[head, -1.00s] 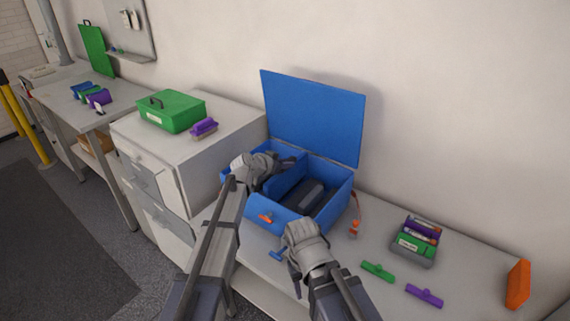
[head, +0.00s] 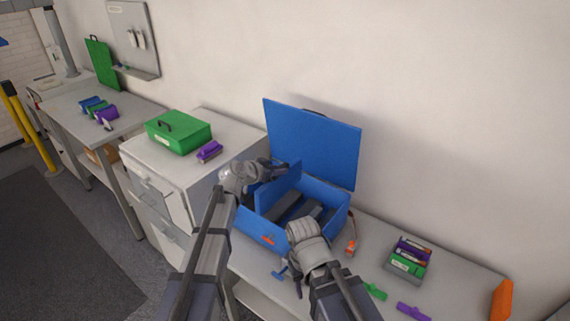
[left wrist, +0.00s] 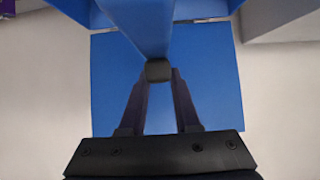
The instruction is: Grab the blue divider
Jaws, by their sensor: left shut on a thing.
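The blue box (head: 262,229) stands open on the bench, with its blue lid (head: 313,147) upright at the back. The blue divider (head: 279,188) stands upright, its top edge above the rim of the box; how much of it is still inside is hard to tell. My left gripper (head: 280,170) is shut on the divider's upper edge. In the left wrist view the fingers (left wrist: 157,76) close on the end of the blue divider (left wrist: 145,25), with the lid behind. My right gripper (head: 298,286) hangs in front of the box, and its fingers are too dark and small to read.
Dark blocks (head: 288,208) lie inside the box. A green case (head: 178,134) and a purple piece (head: 210,151) sit on the cabinet to the left. A small bin (head: 407,258), green and purple clips (head: 413,311) and an orange piece (head: 501,299) lie to the right.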

